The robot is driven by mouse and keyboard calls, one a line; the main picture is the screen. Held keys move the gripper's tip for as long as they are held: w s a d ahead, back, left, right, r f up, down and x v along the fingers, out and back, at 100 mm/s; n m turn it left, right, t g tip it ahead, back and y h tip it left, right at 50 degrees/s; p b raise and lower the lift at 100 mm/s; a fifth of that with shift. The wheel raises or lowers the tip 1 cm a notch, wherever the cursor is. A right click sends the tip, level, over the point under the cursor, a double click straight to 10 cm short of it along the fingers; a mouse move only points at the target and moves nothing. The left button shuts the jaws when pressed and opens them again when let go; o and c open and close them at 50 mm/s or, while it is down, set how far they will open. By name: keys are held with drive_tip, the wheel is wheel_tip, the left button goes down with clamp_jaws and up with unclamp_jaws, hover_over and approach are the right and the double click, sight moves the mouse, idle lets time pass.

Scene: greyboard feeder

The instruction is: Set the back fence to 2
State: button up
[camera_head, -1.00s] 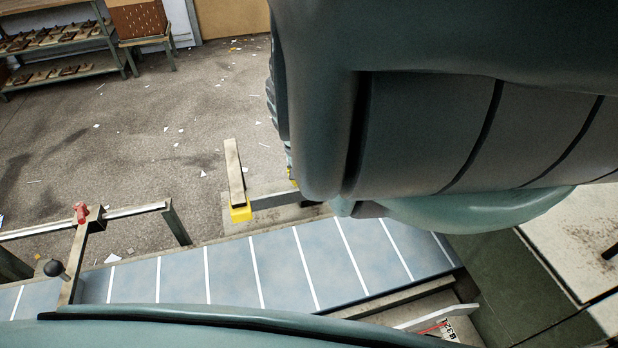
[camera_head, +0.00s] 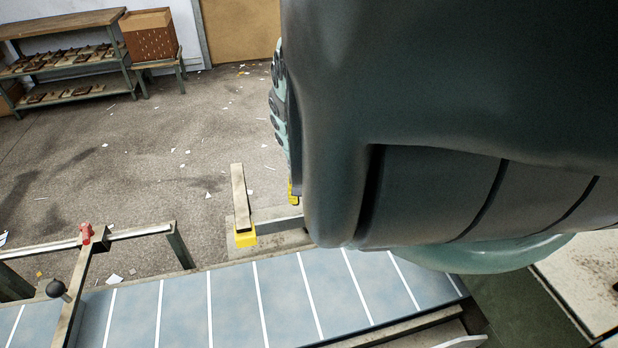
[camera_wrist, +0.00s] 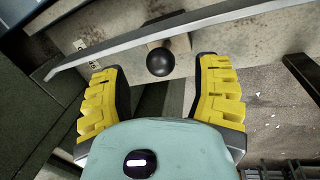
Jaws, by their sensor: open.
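In the wrist view my gripper (camera_wrist: 161,72) is open, its two yellow ribbed fingers standing apart. A round black knob (camera_wrist: 160,62) shows in the gap between the fingertips, with no visible contact on either side. Behind it are a long grey metal rail (camera_wrist: 215,22) and a worn beige plate. I cannot tell for certain which part is the back fence. In the head view my arm hides most of my gripper; only a yellow sliver shows at its left edge.
A blue conveyor bed with white lines (camera_head: 235,300) crosses the bottom of the head view. A post on a yellow base (camera_head: 245,238) stands behind. The floor beyond has paper scraps and free room.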

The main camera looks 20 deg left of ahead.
wheel_tip(320, 180, up, 9)
drive_tip(key=a, duration=0.1)
drive_tip(key=shift+s+a+f, duration=0.15)
drive_tip(key=shift+a, duration=0.1)
drive_tip(key=shift+s, duration=0.1)
idle(0.4)
idle(0.3)
